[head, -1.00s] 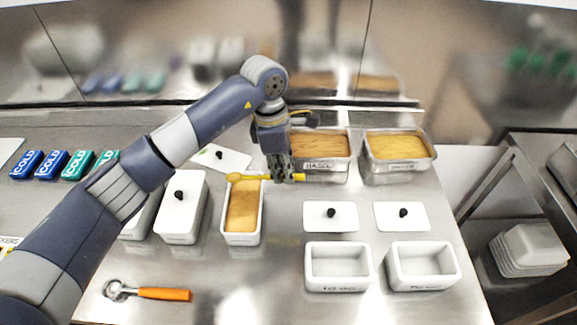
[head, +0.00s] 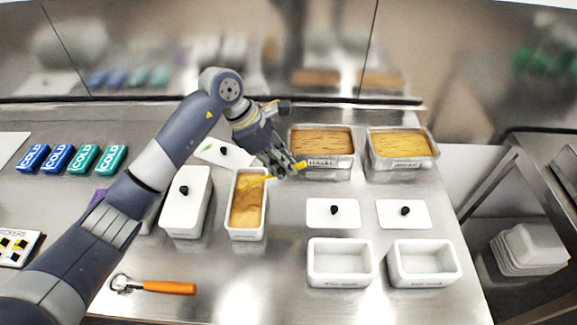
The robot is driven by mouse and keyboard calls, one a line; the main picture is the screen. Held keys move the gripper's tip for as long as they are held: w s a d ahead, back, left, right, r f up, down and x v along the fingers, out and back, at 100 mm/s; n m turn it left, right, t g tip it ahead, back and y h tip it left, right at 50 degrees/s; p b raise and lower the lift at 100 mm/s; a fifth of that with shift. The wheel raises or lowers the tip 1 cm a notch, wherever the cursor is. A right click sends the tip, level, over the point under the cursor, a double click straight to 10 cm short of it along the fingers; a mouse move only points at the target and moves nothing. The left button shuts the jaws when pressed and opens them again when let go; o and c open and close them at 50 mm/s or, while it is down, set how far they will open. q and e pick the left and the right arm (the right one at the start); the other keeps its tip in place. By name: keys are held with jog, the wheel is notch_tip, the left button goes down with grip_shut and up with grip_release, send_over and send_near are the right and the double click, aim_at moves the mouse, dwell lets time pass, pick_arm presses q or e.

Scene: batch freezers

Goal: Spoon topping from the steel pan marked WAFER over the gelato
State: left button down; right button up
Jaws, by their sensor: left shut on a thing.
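The gelato surface shows darker and lighter patches. Two steel pans with tan toppings stand at the back: the left pan (head: 322,162) has a label that seems to begin HAZEL, and the right pan (head: 402,163) has a label too blurred to read. My right gripper is not in view.
A lidded white tub (head: 187,215) stands left of the gelato. Two loose lids (head: 333,213) and two empty white tubs (head: 340,282) are at the right. An orange-handled scoop (head: 168,287) lies in front. Several COLD packs (head: 84,158) are at the left.

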pick_arm(q)
jog(key=a+h+b, duration=0.1)
jog(key=r+h+b, duration=0.1)
jog(key=b, duration=0.1)
jog(key=shift+a, duration=0.35)
jog(key=shift+a+r+h+b, duration=0.25)
jog(key=shift+a+h+b, duration=0.3)
jog(key=shift+h+b, duration=0.25)
jog(key=a+r+h+b, duration=0.1)
jog(key=a+h+b, duration=0.1)
jog(key=b, duration=0.2)
jog(key=shift+s+r, duration=0.1)
jog(key=shift+r, duration=0.1)
jog(key=a+h+b, duration=0.1)
jog(key=b, duration=0.2)
jog(key=a+h+b, duration=0.1)
jog(key=b, duration=0.2)
jog(key=shift+s+a+r+h, duration=0.1)
jog(key=shift+a+r+h, duration=0.3)
jog(key=shift+a+r+t+h+b, duration=0.35)
jog(key=shift+a+h+b, duration=0.15)
jog(key=shift+b, duration=0.15)
